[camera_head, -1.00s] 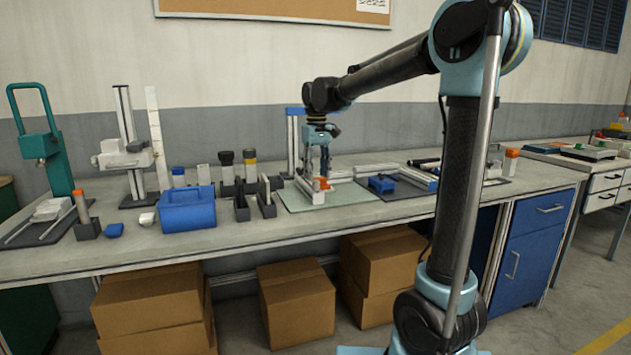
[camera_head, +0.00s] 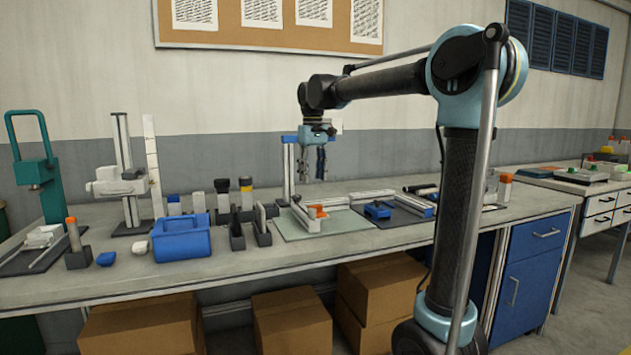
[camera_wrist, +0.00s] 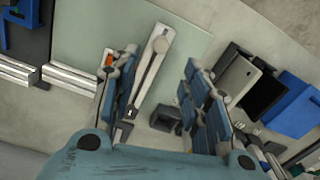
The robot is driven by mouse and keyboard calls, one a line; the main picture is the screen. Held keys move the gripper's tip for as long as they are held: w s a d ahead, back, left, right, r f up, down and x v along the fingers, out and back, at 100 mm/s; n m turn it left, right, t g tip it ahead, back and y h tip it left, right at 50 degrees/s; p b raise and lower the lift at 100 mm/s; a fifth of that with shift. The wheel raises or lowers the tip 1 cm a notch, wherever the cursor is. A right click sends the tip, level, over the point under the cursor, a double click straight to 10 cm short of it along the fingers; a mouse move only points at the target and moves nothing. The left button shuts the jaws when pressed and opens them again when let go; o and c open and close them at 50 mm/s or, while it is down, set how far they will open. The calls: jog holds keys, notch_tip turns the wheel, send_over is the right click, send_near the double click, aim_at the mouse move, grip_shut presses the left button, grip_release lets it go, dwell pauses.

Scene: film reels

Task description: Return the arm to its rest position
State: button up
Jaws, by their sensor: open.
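My gripper (camera_head: 314,177) hangs from my arm above the pale green mat (camera_head: 285,229) on the workbench. Its fingers point down and are apart from everything below them. In the wrist view my gripper (camera_wrist: 160,95) is open, with its blue-grey fingers spread and nothing held between them. A light metal fixture with an orange part (camera_head: 318,211) stands on the mat below my gripper. In the wrist view a long pale bar (camera_wrist: 155,60) of it shows between and beyond the fingers.
A blue bin (camera_head: 182,243), dark upright holders (camera_head: 237,236) and a small blue block (camera_head: 377,210) stand on the bench. A blue-topped metal post (camera_head: 288,170) rises close beside my gripper. A teal press (camera_head: 45,180) is at far left. The bench front strip is clear.

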jog(key=s+d+f+m, duration=0.1)
jog(key=s+d+f, duration=0.25)
jog(key=d, duration=0.25)
jog(key=s+d+f+m+t, duration=0.1)
jog(key=s+d+f, duration=0.2)
jog(key=s+d, duration=0.25)
jog(key=s+d+f+m, duration=0.1)
jog(key=s+d+f, duration=0.2)
jog(key=d, duration=0.3)
jog(key=s+d+f+m, duration=0.2)
jog(key=s+d+f, duration=0.3)
jog(key=s+f, duration=0.3)
jog(key=s+d+f+m+t, duration=0.1)
jog(key=s+d+f+m, duration=0.1)
jog(key=s+d+f, duration=0.3)
jog(key=s+f, duration=0.3)
jog(key=f, duration=0.4)
jog(key=shift+s+d, duration=0.2)
jog(key=shift+d, duration=0.2)
jog(key=shift+f, duration=0.1)
jog(key=shift+w+f, duration=0.2)
jog(key=shift+w, duration=0.3)
